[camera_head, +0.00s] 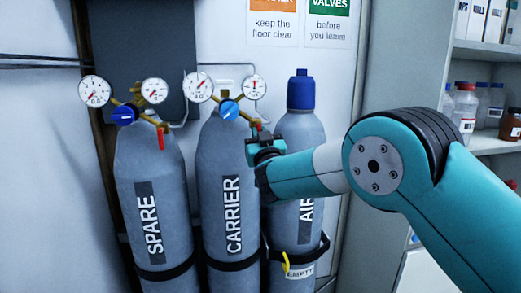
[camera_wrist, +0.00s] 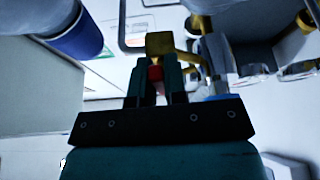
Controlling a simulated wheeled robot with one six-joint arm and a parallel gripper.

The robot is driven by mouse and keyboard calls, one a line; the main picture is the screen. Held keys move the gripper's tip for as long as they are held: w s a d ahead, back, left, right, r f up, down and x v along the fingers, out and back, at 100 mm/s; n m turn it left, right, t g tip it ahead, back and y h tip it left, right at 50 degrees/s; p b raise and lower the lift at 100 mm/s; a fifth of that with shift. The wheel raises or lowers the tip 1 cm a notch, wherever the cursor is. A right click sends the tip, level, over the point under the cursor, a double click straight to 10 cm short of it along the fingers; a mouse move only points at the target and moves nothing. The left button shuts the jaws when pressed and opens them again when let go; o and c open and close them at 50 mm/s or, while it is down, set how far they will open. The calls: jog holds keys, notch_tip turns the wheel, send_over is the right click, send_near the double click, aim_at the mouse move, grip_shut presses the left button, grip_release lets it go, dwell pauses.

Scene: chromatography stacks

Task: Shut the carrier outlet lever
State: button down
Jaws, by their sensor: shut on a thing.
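The grey CARRIER cylinder (camera_head: 230,185) stands in the middle, with a brass regulator, a blue knob (camera_head: 229,110) and two gauges on top. Its red outlet lever (camera_head: 258,126) is mostly hidden by my gripper (camera_head: 261,139) in the head view. In the wrist view, my gripper (camera_wrist: 156,82) is shut on the red lever (camera_wrist: 155,73), just in front of a brass fitting (camera_wrist: 160,44). Only a little red shows between the fingers, so the lever's angle is hard to tell.
The SPARE cylinder (camera_head: 151,200) stands at left with its own red lever (camera_head: 161,137) hanging down. The blue-capped AIR cylinder (camera_head: 301,118) stands close at right, partly behind my arm. Shelves with bottles (camera_head: 465,107) are at far right.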

jog(key=shift+a+f+m+b, duration=0.1)
jog(key=shift+f+m+b, duration=0.3)
jog(key=shift+b, duration=0.85)
jog(key=shift+r+m+h+b, duration=0.4)
jog(key=shift+m+b, duration=0.1)
jog(key=shift+b, duration=0.15)
jog(key=c, duration=1.2)
grip_release()
jog(key=shift+o, duration=0.2)
